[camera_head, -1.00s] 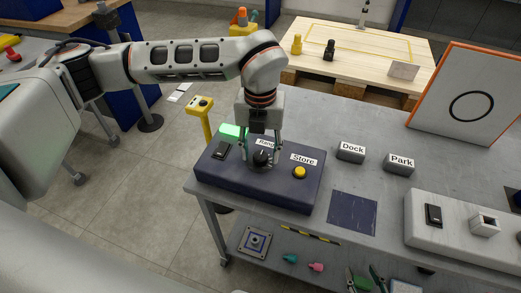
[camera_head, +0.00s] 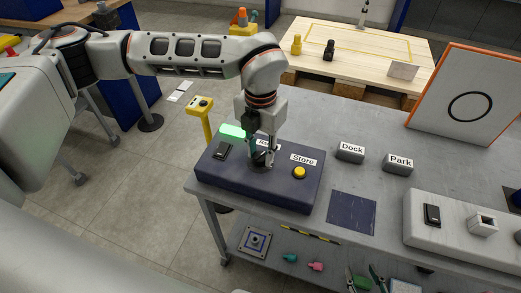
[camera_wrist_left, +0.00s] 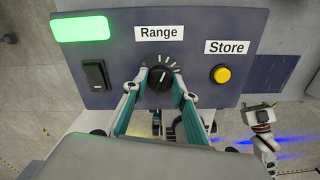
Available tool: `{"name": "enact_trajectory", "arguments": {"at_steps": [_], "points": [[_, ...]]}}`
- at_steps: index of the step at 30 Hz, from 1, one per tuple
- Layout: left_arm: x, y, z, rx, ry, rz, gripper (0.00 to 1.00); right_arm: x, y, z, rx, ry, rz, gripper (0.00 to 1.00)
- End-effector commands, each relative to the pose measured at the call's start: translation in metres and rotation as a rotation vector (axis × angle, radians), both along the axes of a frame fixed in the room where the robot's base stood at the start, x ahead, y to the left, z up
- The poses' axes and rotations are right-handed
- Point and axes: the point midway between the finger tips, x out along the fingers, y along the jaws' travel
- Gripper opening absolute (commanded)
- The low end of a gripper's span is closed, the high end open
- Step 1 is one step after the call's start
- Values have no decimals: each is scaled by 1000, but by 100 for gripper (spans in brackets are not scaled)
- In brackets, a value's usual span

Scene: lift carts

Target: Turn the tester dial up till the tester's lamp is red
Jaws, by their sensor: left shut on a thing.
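The tester is a dark blue box (camera_head: 290,198) on the near left corner of the grey bench. Its black dial (camera_wrist_left: 159,78), under the Range label (camera_wrist_left: 162,33), shows best in the left wrist view. My left gripper (camera_head: 261,162) points down over the box and is shut on the dial, one finger on each side of it. The dial is partly hidden in the head view. The tester's lamp (camera_wrist_left: 82,29) glows green; it also shows in the head view (camera_head: 232,131). At the right edge of the left wrist view, what looks like my right gripper (camera_wrist_left: 259,114) is small and unclear.
A black rocker switch (camera_wrist_left: 95,75) sits left of the dial. A yellow button (camera_wrist_left: 221,74) sits right of it, under the Store label (camera_wrist_left: 227,47). Dock (camera_head: 350,151) and Park (camera_head: 399,163) blocks stand on the bench. A yellow post (camera_head: 205,120) stands behind the box.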

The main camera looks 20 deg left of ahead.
Motion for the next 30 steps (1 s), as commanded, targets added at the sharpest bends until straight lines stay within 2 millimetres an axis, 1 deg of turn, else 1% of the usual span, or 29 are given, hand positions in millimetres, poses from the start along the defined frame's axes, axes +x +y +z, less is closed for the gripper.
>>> {"name": "enact_trajectory", "arguments": {"at_steps": [9, 10, 11, 12, 19, 23, 26, 29, 30], "points": [[0, 0, 0, -1, 0, -13, 6, 2, 0, 4, 2, -7, 0, 40], [0, 0, 0, -1, 0, -13, 32, 2, 0, 4, 2, -7, 0, 40], [0, 0, 0, -1, 0, -13, 40, 2, 0, 4, 2, -7, 0, 40], [0, 0, 0, -1, 0, -13, 44, 2, 0, 4, 2, -7, 0, 40], [0, 0, 0, -1, 0, -12, 44, 1, 1, 4, 1, -6, 0, 40], [0, 0, 2, -1, -1, -12, 44, -1, -1, 0, -3, 1, 1, 40], [1, 0, 11, -1, -3, -12, 44, 0, -1, 1, -2, 0, 1, 40], [1, 0, 27, -1, -4, -12, 44, 0, 0, 1, 0, -1, 1, 40], [2, 0, 35, -1, -5, -12, 44, 0, 0, 1, 0, -2, 1, 40]]}}
